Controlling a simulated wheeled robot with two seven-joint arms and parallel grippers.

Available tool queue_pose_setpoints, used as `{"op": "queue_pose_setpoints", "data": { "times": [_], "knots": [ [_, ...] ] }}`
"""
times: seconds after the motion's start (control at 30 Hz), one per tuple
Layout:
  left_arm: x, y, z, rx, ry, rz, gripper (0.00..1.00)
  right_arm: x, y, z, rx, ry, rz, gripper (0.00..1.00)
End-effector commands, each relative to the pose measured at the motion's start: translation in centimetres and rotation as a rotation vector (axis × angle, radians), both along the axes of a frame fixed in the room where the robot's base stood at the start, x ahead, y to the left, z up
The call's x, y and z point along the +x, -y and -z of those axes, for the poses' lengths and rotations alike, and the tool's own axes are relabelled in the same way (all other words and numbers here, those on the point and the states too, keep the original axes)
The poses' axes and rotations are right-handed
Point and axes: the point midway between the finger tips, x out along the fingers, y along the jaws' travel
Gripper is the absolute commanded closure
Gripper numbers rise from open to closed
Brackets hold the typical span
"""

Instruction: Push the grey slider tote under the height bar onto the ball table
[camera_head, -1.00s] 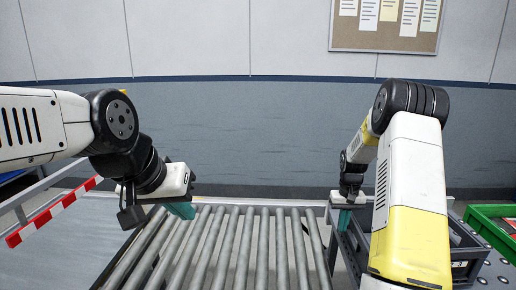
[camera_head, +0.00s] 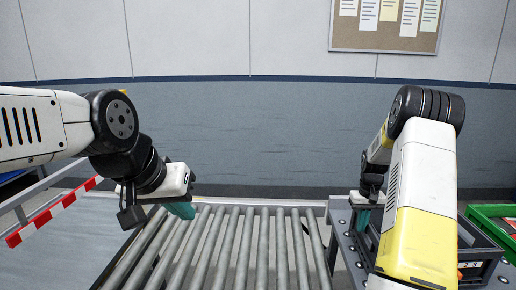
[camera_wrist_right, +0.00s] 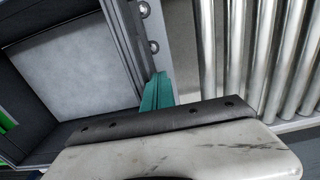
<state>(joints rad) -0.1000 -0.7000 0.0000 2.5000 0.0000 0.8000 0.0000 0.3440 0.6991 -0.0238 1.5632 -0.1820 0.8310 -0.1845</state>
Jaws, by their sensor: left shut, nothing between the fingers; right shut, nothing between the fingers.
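The grey slider tote (camera_head: 482,257) is on the right in the head view, largely hidden behind my right arm. It rests on the ball table (camera_head: 345,238), whose strip with metal balls shows left of it. In the right wrist view the tote (camera_wrist_right: 75,72) appears open, with a pale grey floor. My right gripper (camera_head: 362,218) is shut and empty, its teal fingers (camera_wrist_right: 156,92) beside the tote's wall on the roller side, seemingly against it. My left gripper (camera_head: 181,210) is shut and empty above the left part of the rollers.
A roller conveyor (camera_head: 240,245) fills the middle and is bare. A red and white striped bar (camera_head: 52,212) stands at the left above a grey surface (camera_head: 65,255). A green crate (camera_head: 485,212) is at the far right. A wall closes off the back.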

Motion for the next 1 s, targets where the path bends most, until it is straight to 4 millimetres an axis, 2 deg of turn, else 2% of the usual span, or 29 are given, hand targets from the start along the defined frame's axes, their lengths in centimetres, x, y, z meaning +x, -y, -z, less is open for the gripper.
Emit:
{"op": "queue_pose_setpoints", "data": {
  "times": [0.5,1.0],
  "knots": [
    [0.0,0.0,0.0,0.000,0.000,0.000,1.00,-0.3,4.8,0.1,0.000,0.000,0.002,1.00],
    [0.0,0.0,0.0,0.000,0.000,0.000,1.00,-0.1,2.5,0.0,0.000,0.001,-0.001,1.00]
  ]
}}
